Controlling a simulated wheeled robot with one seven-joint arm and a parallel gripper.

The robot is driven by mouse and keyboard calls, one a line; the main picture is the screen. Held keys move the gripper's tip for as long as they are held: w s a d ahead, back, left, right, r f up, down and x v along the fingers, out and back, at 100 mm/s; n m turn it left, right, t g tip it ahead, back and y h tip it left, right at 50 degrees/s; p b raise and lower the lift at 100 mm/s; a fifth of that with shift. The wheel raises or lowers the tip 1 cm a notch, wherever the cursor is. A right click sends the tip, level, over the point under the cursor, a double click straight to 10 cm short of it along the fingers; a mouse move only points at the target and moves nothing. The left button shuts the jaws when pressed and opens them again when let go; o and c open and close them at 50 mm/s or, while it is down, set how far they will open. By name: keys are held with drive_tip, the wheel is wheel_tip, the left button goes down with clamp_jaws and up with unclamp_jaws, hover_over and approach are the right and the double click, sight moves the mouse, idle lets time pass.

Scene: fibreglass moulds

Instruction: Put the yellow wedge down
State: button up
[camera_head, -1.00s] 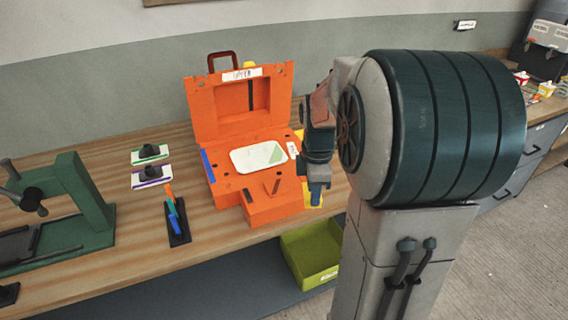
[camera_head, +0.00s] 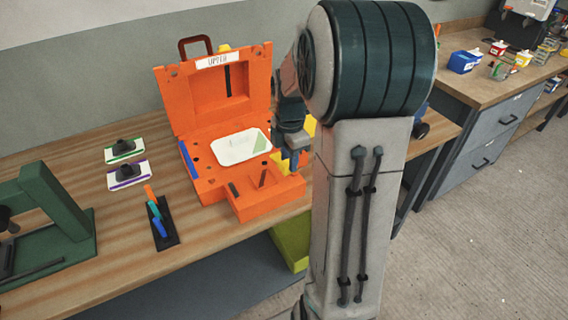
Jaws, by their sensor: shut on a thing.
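My gripper (camera_head: 293,161) points down at the right side of the open orange case, partly hidden by my own arm. Its fingers are shut on a yellow piece, taken to be the yellow wedge (camera_head: 285,165). Only parts of the yellow show around the fingers, with more yellow higher up beside my wrist (camera_head: 310,126). I cannot tell whether these are one piece, or whether the wedge touches the case or bench. The orange case (camera_head: 183,94) stands on the wooden bench (camera_head: 88,178) with its lid up. A white plate (camera_head: 237,148) with a green patch lies in it.
A black holder (camera_head: 170,238) with coloured sticks lies left of the case. Two dark-knobbed blocks, one green-edged (camera_head: 124,147) and one purple-edged (camera_head: 128,175), sit further left. A green press (camera_head: 60,215) is at far left. A yellow-green bin (camera_head: 290,242) is below the bench edge.

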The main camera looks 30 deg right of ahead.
drive_tip(key=w, duration=0.1)
drive_tip(key=w+f, duration=0.1)
drive_tip(key=shift+w+f, duration=0.3)
drive_tip(key=shift+w, duration=0.1)
drive_tip(key=shift+f+p, duration=0.5)
drive_tip(key=shift+f, duration=1.55)
drive_tip(key=shift+f, duration=0.2)
drive_tip(key=o, duration=1.1)
drive_tip(key=shift+c, duration=0.2)
drive_tip(key=shift+r, duration=0.15)
